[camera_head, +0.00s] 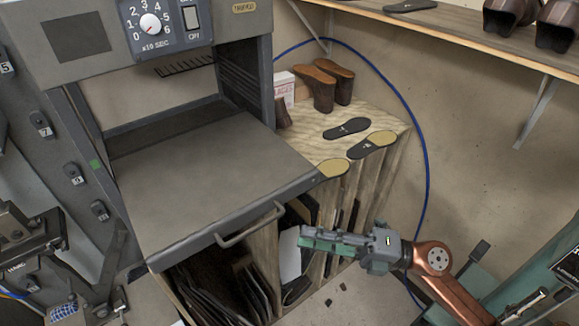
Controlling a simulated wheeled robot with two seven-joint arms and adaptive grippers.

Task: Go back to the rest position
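My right gripper (306,240) has teal fingers and a grey body, on a copper-coloured arm (446,274) that comes in from the lower right. It points left, in front of the open shelf compartments and right of the machine's drawer handle. Nothing clear shows between its fingers. They are seen edge-on, so I cannot tell whether they are open or shut. My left gripper is not in view.
A grey machine with a dial (151,24) and a tray with a handle (250,223) fills the left. Soles (347,129) and brown shoe lasts (334,83) sit on a wooden cabinet top. A wall shelf (450,30) is at upper right; a blue cable (427,165) hangs behind.

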